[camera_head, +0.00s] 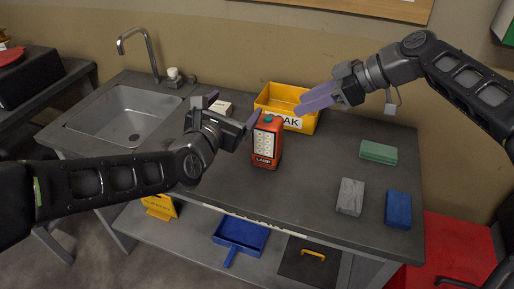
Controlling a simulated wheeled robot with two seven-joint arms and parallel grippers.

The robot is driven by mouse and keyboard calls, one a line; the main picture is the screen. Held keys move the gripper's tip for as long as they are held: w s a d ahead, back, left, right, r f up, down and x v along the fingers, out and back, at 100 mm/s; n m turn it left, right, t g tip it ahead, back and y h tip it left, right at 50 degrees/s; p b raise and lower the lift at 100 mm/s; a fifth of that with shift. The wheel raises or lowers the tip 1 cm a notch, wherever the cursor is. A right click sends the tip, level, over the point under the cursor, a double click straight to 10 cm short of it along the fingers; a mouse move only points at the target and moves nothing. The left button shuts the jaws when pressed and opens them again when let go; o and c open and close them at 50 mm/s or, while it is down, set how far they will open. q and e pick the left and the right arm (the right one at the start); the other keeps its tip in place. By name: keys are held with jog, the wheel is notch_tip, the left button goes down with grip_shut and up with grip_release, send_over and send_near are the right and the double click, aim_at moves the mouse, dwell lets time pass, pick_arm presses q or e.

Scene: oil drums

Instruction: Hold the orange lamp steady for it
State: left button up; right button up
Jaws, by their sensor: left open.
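The orange lamp (267,141) stands upright on the grey worktop, its white light panel and LAMP label facing me. My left gripper (232,108) is open just left of the lamp's top. Its right finger is close to the lamp's upper left edge; I cannot tell whether they touch. The lamp is not between the fingers. My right gripper (299,104) is above and right of the lamp, in front of the yellow bin, with its purple fingers pointing left. The fingers overlap from this side, so their opening is unclear.
A yellow bin (309,124) stands behind the lamp. A sink (122,113) with a tap is at left. Green (378,152), grey (350,196) and blue (398,209) blocks lie at right. The worktop (300,180) in front of the lamp is clear.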

aim_at(267, 137)
pick_arm(q)
jog(key=shift+n+g, duration=0.9)
jog(key=s+d+f, duration=0.1)
jog(key=f, duration=0.1)
jog(key=s+d+f, duration=0.1)
jog(key=d+f, duration=0.1)
jog(key=f, duration=0.1)
jog(key=s+d+f, duration=0.2)
jog(key=f, duration=0.1)
jog(key=shift+d+f, duration=0.2)
jog(key=shift+d, duration=0.05)
jog(key=shift+s+f, duration=0.2)
jog(key=shift+d, duration=0.1)
jog(key=shift+x, duration=3.95)
jog(key=shift+r, duration=0.1)
